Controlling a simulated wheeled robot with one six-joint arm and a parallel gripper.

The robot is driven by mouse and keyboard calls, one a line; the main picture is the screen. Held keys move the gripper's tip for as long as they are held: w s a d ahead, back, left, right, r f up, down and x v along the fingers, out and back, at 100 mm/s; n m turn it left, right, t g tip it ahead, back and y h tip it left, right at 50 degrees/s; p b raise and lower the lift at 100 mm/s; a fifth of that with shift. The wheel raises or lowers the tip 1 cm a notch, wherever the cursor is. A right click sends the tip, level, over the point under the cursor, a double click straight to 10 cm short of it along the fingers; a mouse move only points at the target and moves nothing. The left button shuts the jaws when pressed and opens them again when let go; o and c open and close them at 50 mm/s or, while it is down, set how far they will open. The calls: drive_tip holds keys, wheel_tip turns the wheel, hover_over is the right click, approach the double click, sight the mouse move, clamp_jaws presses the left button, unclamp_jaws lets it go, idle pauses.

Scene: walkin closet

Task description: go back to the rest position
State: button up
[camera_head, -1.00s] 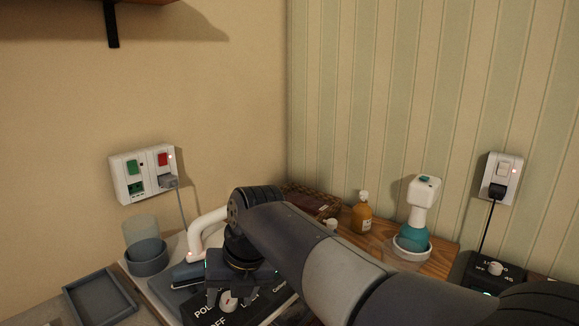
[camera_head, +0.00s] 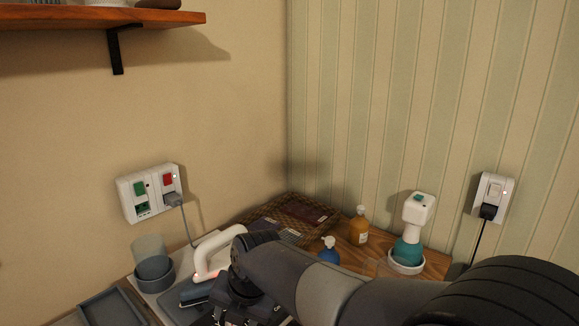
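My gripper (camera_head: 245,312) is at the bottom of the view, pointing down over the dark appliance panel. My own wrist and arm cover most of it, and its fingertips are largely hidden by the lower edge and the links. I cannot see whether anything is between the fingers. The white curved handle (camera_head: 207,262) of an iron-like thing stands just left of my wrist. The arm reaches in from the lower right.
A wall outlet (camera_head: 150,193) holds a plug. Grey bowls (camera_head: 155,272), a tray (camera_head: 113,308), a wicker basket (camera_head: 290,212), an amber bottle (camera_head: 359,228), a blue bottle (camera_head: 328,252) and a white-and-teal device (camera_head: 415,225) surround the arm. A shelf (camera_head: 60,18) hangs at upper left.

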drive_tip(key=m+p, duration=0.2)
drive_tip(key=m, duration=0.3)
drive_tip(key=shift+m, duration=0.4)
drive_tip(key=shift+a+m+t+h+p, duration=0.15)
drive_tip(key=shift+m+p, duration=0.4)
drive_tip(key=shift+m, duration=0.85)
drive_tip(key=shift+m+t+h+p, duration=0.15)
drive_tip(key=shift+m+p, duration=0.4)
drive_tip(key=shift+m, duration=0.85)
